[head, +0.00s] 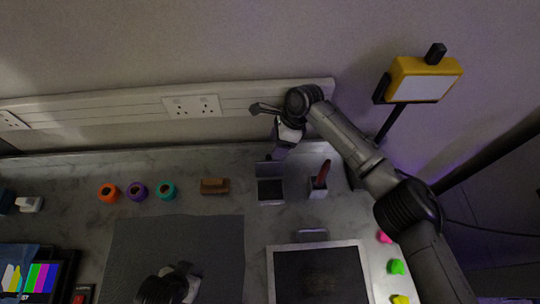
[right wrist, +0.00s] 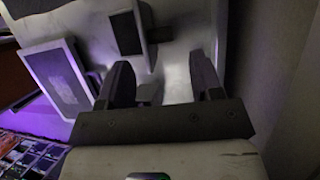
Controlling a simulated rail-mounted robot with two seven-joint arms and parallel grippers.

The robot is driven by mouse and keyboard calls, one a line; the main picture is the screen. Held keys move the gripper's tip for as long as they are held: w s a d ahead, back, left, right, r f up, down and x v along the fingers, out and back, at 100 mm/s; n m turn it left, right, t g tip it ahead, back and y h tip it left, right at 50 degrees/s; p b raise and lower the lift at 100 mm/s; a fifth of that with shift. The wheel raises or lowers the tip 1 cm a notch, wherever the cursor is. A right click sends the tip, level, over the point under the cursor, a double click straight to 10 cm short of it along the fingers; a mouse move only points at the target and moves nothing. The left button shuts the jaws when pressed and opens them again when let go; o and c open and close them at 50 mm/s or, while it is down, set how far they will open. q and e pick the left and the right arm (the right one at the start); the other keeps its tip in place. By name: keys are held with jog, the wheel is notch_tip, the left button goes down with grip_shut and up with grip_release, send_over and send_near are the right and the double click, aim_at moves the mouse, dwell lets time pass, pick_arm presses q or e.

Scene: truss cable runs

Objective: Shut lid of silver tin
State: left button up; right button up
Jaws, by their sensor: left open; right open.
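The silver tin (head: 271,202) stands on the grey counter, centre right in the head view. Its lid (head: 270,168) stands raised at the back edge, and the dark inside shows. A dark-centred box with a raised thin flap, seemingly this tin (right wrist: 127,34), shows at the top of the right wrist view. My right gripper (head: 281,148) is behind and above the lid, apart from it as far as I can see. Its two fingers are spread and empty in the right wrist view (right wrist: 160,65). My left gripper (head: 177,284) is low over the dark mat, partly cut off and apart from the tin.
A holder with a red-handled item (head: 319,182) stands close right of the tin, and a brown block (head: 215,186) to its left. A framed dark tray (head: 318,274) lies in front. Coloured rings (head: 137,191) sit at left. A yellow lamp (head: 423,79) stands at back right.

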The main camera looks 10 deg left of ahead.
aim_at(269, 158)
jog(key=shift+x, duration=3.15)
grip_shut()
